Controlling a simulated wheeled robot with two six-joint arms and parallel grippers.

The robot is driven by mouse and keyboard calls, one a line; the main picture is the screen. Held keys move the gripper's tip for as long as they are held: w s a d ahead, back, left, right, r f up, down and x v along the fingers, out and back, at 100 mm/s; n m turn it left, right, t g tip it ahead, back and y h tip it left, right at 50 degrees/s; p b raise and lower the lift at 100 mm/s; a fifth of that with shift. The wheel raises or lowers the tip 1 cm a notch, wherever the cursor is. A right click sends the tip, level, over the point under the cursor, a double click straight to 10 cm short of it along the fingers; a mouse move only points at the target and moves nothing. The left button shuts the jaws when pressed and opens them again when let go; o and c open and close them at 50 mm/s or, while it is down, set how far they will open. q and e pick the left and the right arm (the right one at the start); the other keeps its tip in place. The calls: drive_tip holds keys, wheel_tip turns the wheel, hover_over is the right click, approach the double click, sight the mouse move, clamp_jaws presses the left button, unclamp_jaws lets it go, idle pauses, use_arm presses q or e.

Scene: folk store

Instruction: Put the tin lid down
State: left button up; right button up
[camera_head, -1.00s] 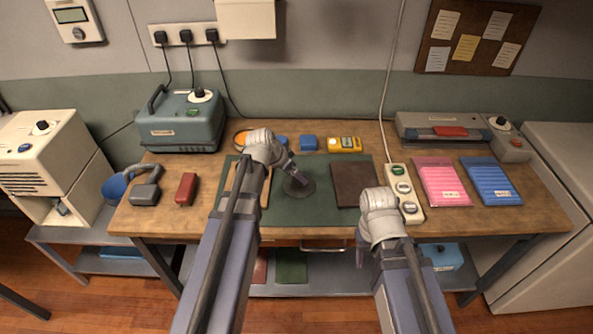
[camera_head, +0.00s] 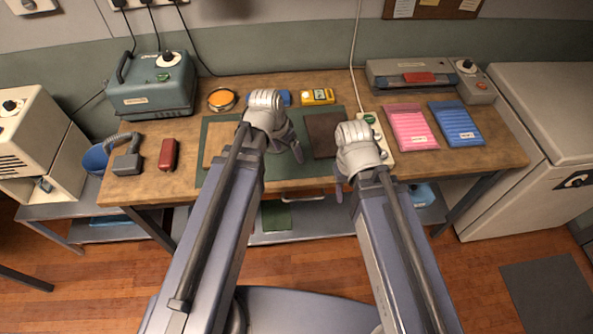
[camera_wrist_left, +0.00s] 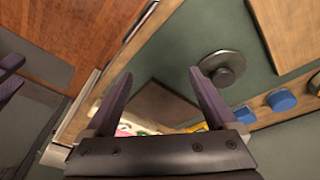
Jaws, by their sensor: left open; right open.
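A round grey disc with a raised knob, apparently the tin lid (camera_wrist_left: 229,62), lies flat on the green mat (camera_wrist_left: 209,25) in the left wrist view. In the head view it is hidden behind my left gripper (camera_head: 297,153). That gripper is open and empty above the mat. In the left wrist view its fingers (camera_wrist_left: 158,75) point towards the mat, with the lid just beyond one fingertip and apart from it. An open round tin with orange contents (camera_head: 221,99) stands at the back of the bench. My right gripper (camera_head: 340,190) is open near the bench's front edge.
A wooden board (camera_head: 216,143) and a dark brown pad (camera_head: 321,136) lie on the mat. A yellow meter (camera_head: 318,96), a power strip (camera_head: 377,136), pink (camera_head: 411,128) and blue trays (camera_head: 457,124), a red object (camera_head: 168,154) and a teal machine (camera_head: 151,86) stand around it.

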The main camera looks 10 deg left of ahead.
use_arm(q)
drive_tip(key=s+d+g+y, duration=0.1)
drive_tip(key=s+d, duration=0.2)
drive_tip(key=s, duration=0.2)
drive_tip(key=s+d+n+g+y, duration=0.1)
drive_tip(key=s+d+y, duration=0.1)
drive_tip(key=s, duration=0.3)
drive_tip(key=shift+s+d+f, duration=0.3)
drive_tip(key=shift+s+d, duration=0.1)
drive_tip(key=shift+d, duration=0.35)
